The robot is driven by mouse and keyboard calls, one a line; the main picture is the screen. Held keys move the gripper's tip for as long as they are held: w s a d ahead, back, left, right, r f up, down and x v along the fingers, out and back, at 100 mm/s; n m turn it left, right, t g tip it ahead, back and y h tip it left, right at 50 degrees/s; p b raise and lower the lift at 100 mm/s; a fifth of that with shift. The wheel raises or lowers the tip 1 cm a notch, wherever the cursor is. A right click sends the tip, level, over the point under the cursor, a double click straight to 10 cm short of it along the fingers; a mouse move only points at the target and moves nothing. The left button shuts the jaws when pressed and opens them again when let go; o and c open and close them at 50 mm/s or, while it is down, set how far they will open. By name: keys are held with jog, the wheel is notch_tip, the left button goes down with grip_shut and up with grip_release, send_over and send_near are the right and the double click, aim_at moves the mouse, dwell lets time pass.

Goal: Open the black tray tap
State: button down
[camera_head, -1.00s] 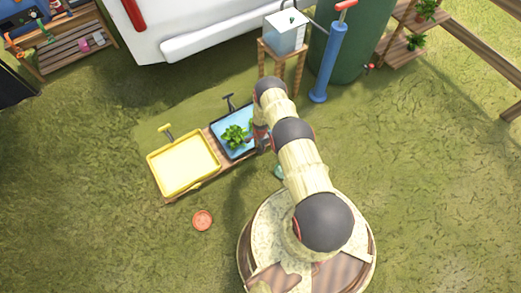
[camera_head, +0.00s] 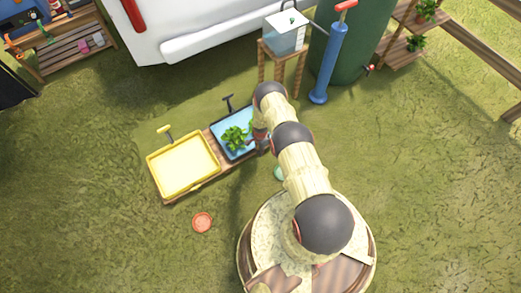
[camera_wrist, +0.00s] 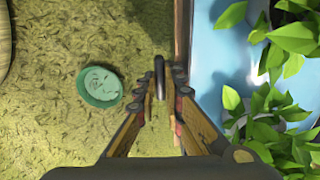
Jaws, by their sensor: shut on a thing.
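The black tray (camera_head: 221,126) holds blue water and a leafy green plant (camera_head: 235,138); a dark T-shaped handle (camera_head: 229,102) stands at its back edge. In the wrist view the water (camera_wrist: 215,70) and leaves (camera_wrist: 290,40) fill the right side. My gripper (camera_wrist: 161,88) is at the tray's outer side, its fingers shut on a small dark upright part, which looks like the black tap (camera_wrist: 160,70). Whether the tap is turned cannot be told. In the head view my arm hides the gripper's tips and the tap.
A yellow tray (camera_head: 183,166) stands left of the black one on the same wooden board. A green round dish (camera_wrist: 100,86) and an orange disc (camera_head: 202,222) lie on the grass. A blue pump (camera_head: 328,65) stands behind. Grass at the left is free.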

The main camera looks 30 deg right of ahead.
jog(key=shift+n, duration=0.3)
jog(key=n, duration=1)
jog(key=shift+n, duration=0.4)
jog(key=n, duration=0.6)
jog(key=shift+n, duration=0.4)
dwell(0.4)
jog(key=c, duration=1.9)
grip_release()
jog(key=shift+r, duration=0.1)
notch_tip(320, 180, up, 12)
